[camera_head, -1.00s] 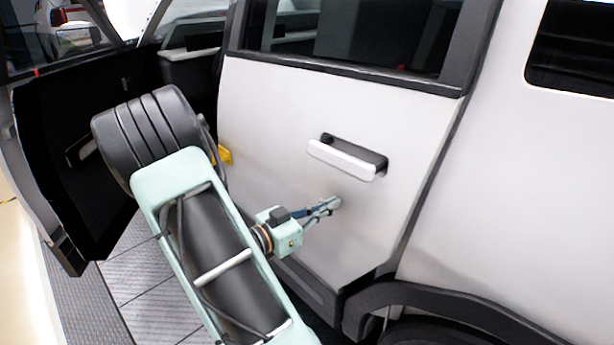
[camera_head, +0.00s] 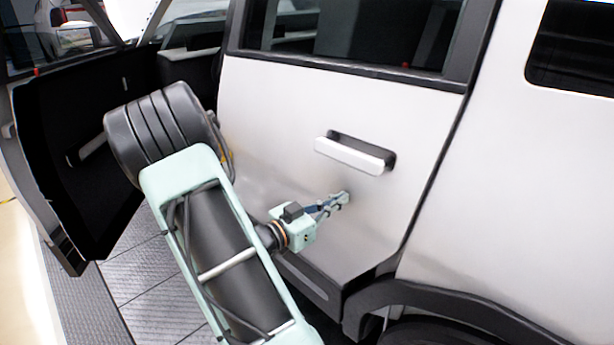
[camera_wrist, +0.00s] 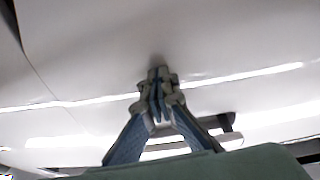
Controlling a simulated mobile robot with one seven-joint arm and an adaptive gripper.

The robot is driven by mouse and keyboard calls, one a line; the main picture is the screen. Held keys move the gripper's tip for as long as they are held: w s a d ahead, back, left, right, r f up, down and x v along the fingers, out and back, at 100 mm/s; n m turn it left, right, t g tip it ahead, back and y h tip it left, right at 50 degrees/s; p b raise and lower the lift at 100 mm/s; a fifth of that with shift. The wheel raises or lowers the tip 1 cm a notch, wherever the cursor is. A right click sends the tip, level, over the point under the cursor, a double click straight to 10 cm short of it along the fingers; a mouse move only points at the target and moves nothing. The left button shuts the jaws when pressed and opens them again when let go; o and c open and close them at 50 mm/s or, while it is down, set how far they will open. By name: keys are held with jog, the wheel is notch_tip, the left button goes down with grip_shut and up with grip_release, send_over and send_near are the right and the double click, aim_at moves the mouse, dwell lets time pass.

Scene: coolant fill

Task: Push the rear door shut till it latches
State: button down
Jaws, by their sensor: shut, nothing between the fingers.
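The white rear door (camera_head: 290,120) fills the middle of the head view, with its handle (camera_head: 355,154) on the rear half. Its rear edge lies close to the body panel, with a thin dark seam between them. I cannot tell whether it is flush or latched. My gripper (camera_head: 343,198) is shut and empty, its fingertips at the door's outer face just below the handle. The wrist view also shows my gripper (camera_wrist: 158,78), fingertips together, against or very near the pale panel (camera_wrist: 90,50). The exact contact is hard to see.
The front door (camera_head: 70,165) stands wide open at the left, near my arm. The dark wheel arch (camera_head: 440,300) lies below the rear door's back corner. A ribbed grey floor (camera_head: 150,280) shows at lower left.

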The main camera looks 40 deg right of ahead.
jog(key=shift+d, duration=0.15)
jog(key=a+p, duration=0.1)
jog(key=a, duration=0.8)
dwell(0.9)
jog(key=shift+a, duration=0.1)
